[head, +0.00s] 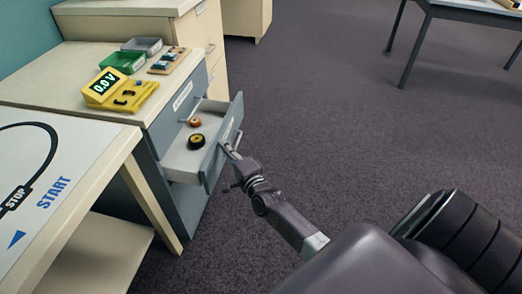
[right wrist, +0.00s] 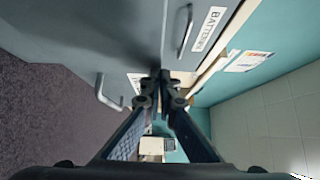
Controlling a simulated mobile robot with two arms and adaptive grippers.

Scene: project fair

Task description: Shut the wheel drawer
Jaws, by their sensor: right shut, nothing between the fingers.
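The wheel drawer (head: 226,140) is the lower drawer of the grey-blue cabinet and stands pulled out in the head view. A small orange wheel and a black wheel with a yellow hub (head: 196,141) lie in it. My right gripper (head: 231,152) is shut and empty at the outer face of the drawer front, close to its handle. In the right wrist view the shut fingers (right wrist: 161,84) are beside a grey handle (right wrist: 107,93); I cannot tell whether they touch the drawer front. My left gripper is out of view.
Above is a closed drawer with a handle (head: 192,111), labelled batteries in the right wrist view (right wrist: 207,28). The cabinet top (head: 60,75) holds a yellow meter (head: 118,92), a green tray (head: 122,62) and a grey tray. A track table (head: 75,150) stands left. Carpet right of the drawer is clear.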

